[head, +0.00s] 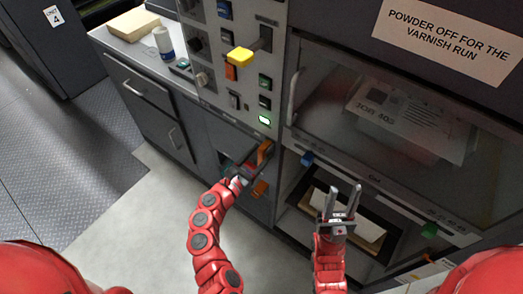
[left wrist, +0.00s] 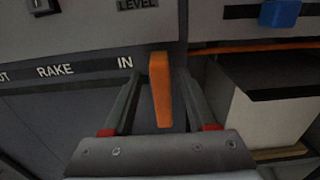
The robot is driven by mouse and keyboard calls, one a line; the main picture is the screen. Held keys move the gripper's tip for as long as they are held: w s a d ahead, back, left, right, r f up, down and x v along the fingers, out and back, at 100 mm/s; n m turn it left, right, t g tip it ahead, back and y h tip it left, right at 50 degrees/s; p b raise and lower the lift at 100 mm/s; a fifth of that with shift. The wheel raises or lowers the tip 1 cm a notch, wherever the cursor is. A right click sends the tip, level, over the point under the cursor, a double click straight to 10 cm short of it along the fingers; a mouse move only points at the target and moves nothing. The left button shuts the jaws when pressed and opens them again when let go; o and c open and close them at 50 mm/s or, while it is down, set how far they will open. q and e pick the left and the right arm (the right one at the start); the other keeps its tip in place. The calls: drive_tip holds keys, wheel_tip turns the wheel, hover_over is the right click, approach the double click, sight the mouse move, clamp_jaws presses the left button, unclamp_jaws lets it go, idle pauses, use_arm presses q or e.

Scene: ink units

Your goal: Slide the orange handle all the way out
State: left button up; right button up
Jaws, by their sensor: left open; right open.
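The orange handle (head: 264,153) juts from the front of the grey machine, below the control panel. My right gripper (head: 344,190) is open and empty, in front of the open bay on the right. The rear of the handle, where it enters the machine, is hidden.
A second orange piece (head: 260,188) sits just below my left gripper. A blue knob (head: 307,158) is to the right, above the bay holding a paper stack (head: 362,225). A yellow knob (head: 240,55) juts out higher up. The floor (head: 120,225) at left is clear.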

use_arm(q)
drive_tip(key=shift+w+d, duration=0.35)
drive_tip(key=shift+w, duration=0.05)
clamp_jaws()
idle(1.3)
